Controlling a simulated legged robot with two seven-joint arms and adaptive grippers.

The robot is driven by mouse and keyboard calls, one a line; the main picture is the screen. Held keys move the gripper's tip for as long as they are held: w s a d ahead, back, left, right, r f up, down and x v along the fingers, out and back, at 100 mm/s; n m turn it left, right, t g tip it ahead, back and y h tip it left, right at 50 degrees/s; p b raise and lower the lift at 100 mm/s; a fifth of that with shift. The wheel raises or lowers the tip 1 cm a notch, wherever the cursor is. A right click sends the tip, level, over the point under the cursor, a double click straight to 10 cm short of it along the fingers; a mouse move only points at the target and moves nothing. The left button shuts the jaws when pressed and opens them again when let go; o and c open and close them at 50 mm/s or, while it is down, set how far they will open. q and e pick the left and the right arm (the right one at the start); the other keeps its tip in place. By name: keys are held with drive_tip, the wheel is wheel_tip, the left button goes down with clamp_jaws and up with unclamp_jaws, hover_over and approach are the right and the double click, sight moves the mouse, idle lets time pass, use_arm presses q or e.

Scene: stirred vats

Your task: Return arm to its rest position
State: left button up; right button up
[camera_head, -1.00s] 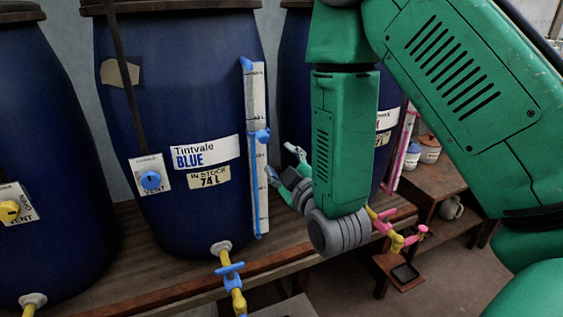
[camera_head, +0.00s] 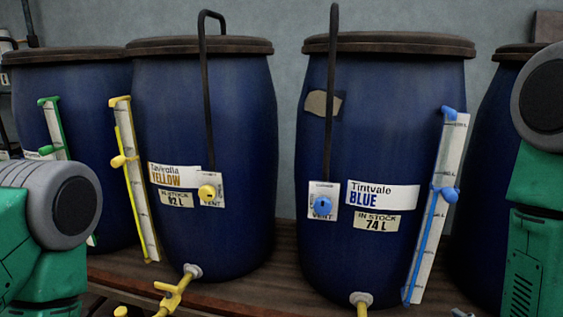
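My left arm shows at the left edge as a green link with a grey round joint; its gripper is out of the frame. My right arm shows at the right edge, with a grey joint above a green link hanging down. A small grey shape at the bottom edge, right of the blue vat's tap, may be a tip of my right gripper, but too little shows to tell its opening. The Tintvale blue vat (camera_head: 380,130) stands upright right of centre, with a blue vent knob (camera_head: 323,205) and a blue-marked level gauge (camera_head: 436,210).
The yellow vat (camera_head: 215,115) stands left of the blue one, with a yellow vent knob (camera_head: 207,192), gauge (camera_head: 136,185) and tap (camera_head: 172,296). A vat with a green-marked gauge (camera_head: 54,130) stands farther left. The wooden bench (camera_head: 265,280) runs beneath. Another vat is partly hidden at right.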

drive_tip(key=s+a+f+m+g+y+b, duration=0.1)
drive_tip(key=s+f+g, duration=0.4)
drive_tip(key=s+f, duration=0.6)
drive_tip(key=s+a+f+m+g+b, duration=0.2)
drive_tip(key=s+f+g, duration=0.4)
drive_tip(key=s+f, duration=0.6)
wheel_tip(320, 180, down, 2)
drive_tip(key=m+b, duration=0.1)
drive_tip(key=b, duration=0.1)
drive_tip(key=shift+s+a+y+b, duration=0.2)
drive_tip(key=shift+a+y+b, duration=0.1)
drive_tip(key=shift+y+b, duration=0.1)
